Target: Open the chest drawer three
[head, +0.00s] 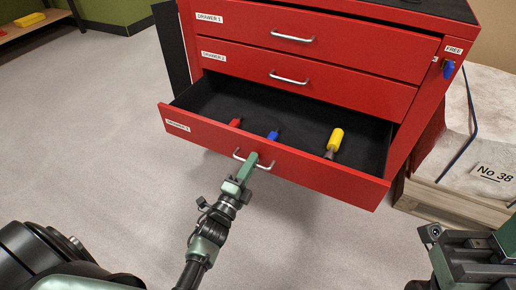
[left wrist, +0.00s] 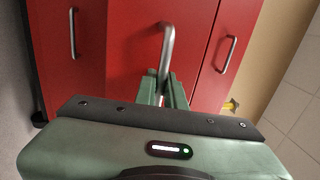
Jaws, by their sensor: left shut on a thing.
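The red chest has its lowest visible drawer, drawer three (head: 330,178), pulled well out, showing a dark lining. My left gripper (head: 249,164) is shut on the silver handle (head: 264,167) of that drawer; the same handle shows in the left wrist view (left wrist: 166,50) between the fingers. Inside the drawer lie a yellow-handled tool (head: 335,140), a blue-handled tool (head: 272,135) and a red-handled tool (head: 235,123). Drawer one (head: 350,45) and drawer two (head: 350,85) above are closed. My right arm shows at the lower right, but its fingertips are not visible.
A pale wrapped block marked "No 38" (head: 492,172) rests on a wooden pallet (head: 455,205) at the right. The grey floor (head: 90,130) to the left is clear.

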